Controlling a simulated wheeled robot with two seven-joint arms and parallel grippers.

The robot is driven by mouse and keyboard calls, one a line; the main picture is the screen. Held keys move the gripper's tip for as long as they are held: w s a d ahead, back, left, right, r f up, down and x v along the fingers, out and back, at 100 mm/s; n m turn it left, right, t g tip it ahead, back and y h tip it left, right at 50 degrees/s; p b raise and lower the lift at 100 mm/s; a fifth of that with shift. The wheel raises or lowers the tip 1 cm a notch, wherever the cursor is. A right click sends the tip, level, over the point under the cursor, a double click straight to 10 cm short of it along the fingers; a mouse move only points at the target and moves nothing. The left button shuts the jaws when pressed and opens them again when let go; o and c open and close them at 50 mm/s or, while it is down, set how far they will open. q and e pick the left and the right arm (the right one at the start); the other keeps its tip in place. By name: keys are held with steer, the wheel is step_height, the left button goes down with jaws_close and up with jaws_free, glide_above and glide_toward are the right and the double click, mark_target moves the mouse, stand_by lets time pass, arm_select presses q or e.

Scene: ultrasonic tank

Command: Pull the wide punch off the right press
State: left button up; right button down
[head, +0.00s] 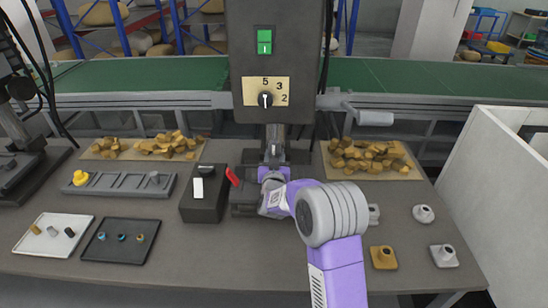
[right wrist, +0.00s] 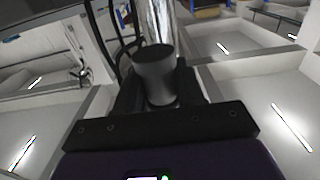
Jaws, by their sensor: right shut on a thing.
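The right press (head: 277,60) stands at the middle back of the bench, with a green switch and a numbered dial. Its shiny ram (head: 275,138) points down; it also shows in the right wrist view (right wrist: 157,22). A dark grey round punch (right wrist: 157,75) sits at the ram's lower end, apparently still against it. My right gripper (head: 272,173) reaches under the press head. In the right wrist view its dark fingers (right wrist: 160,98) are shut on the punch from both sides. The punch is hidden in the head view. My left gripper is not in view.
A grey rack (head: 118,186) holds a yellow knob and a grey one. A black block (head: 205,203) with a red lever stands left of my gripper. A white tray (head: 54,234) and a black tray (head: 121,241) lie front left. Metal fittings (head: 443,256) and a white partition (head: 480,170) are at right.

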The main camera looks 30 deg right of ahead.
steer(key=shift+s+a+f, duration=0.35)
steer(key=shift+s+f, duration=0.05)
steer(key=shift+f, duration=0.3)
steer(key=r+b+v, duration=0.1)
steer(key=v, duration=1.2)
steer(key=shift+d, duration=0.15)
